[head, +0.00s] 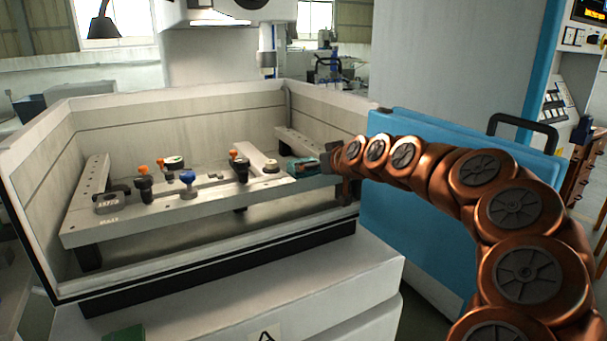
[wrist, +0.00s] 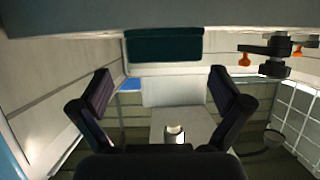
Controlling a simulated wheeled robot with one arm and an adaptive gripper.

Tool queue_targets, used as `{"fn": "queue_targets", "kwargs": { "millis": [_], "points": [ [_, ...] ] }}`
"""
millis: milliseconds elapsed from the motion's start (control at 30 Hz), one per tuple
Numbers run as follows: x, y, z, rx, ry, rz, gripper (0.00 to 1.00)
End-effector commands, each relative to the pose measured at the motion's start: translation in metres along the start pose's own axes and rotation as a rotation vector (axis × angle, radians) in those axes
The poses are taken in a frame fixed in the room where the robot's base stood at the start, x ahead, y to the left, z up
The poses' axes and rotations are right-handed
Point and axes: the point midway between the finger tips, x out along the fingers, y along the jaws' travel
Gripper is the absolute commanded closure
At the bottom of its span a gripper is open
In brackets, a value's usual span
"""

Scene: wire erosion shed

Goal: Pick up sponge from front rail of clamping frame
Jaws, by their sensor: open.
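The sponge (wrist: 164,46) is a dark teal block. In the wrist view it lies ahead of the fingertips, roughly centred between them and clear of both. In the head view a small teal shape, apparently the sponge (head: 302,166), shows at the right end of the front rail (head: 130,221) of the clamping frame, partly covered by my gripper. My gripper (wrist: 160,84) is open and empty, with its two dark fingers wide apart. In the head view it reaches in from the right (head: 329,163), close beside the teal shape; whether they touch is unclear there.
Several clamps and knobs stand along the frame, including a blue knob (head: 187,177) and a dark clamp with an orange top (head: 240,168). The pale tank wall (head: 35,180) surrounds the frame. A blue panel (head: 400,240) stands right of the tank, under my arm.

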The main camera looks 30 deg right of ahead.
Motion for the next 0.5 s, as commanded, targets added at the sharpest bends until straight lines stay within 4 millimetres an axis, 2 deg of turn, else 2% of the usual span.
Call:
{"fn": "queue_targets", "kwargs": {
  "millis": [367, 500],
  "points": [
    [0.030, -0.004, -0.002, 0.000, -0.002, -0.004, 0.00],
    [0.048, -0.005, -0.002, 0.001, -0.002, -0.002, 0.00]
  ]
}}
